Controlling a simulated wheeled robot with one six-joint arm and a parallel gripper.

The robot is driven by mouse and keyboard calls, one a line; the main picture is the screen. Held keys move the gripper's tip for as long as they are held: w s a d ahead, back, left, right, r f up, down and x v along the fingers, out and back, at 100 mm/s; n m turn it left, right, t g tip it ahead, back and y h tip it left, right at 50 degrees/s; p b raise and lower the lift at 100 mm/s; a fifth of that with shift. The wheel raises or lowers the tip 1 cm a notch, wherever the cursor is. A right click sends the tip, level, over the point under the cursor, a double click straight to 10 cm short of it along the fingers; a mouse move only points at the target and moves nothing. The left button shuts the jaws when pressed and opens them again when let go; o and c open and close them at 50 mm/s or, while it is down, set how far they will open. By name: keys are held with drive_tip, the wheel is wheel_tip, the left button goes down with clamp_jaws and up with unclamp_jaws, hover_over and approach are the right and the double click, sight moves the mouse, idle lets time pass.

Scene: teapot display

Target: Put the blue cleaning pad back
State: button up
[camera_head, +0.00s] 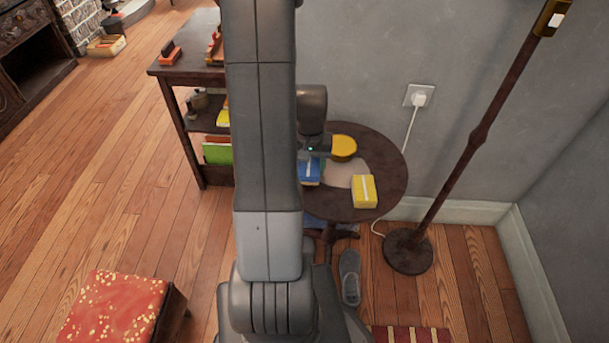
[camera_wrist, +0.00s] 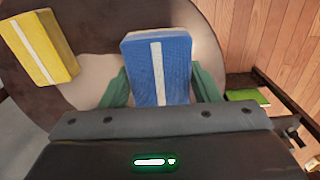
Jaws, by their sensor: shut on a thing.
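The blue cleaning pad (camera_wrist: 161,70) has a white stripe down its middle. In the wrist view it sits between the two green fingers of my gripper (camera_wrist: 160,88), which is shut on it. In the head view the blue pad (camera_head: 310,172) shows at the left part of the small round dark table (camera_head: 390,163), partly hidden behind my arm. A pale patch (camera_head: 341,174) shows on the tabletop beside it. I cannot tell whether the pad touches the tabletop.
A yellow pad (camera_head: 364,190) with a white stripe lies on the table's right front; it also shows in the wrist view (camera_wrist: 40,46). A dark shelf (camera_head: 185,122) stands left, a lamp pole (camera_head: 470,150) right.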

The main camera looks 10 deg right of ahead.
sight(309, 164)
drive_tip(key=shift+f+b, duration=0.35)
drive_tip(key=shift+f, duration=1.75)
drive_tip(key=shift+f, duration=0.1)
drive_tip(key=shift+f, duration=0.15)
drive_tip(key=o, duration=0.9)
wheel_tip(309, 164, up, 12)
drive_tip(key=shift+r+p, duration=0.25)
drive_tip(key=shift+p, duration=0.85)
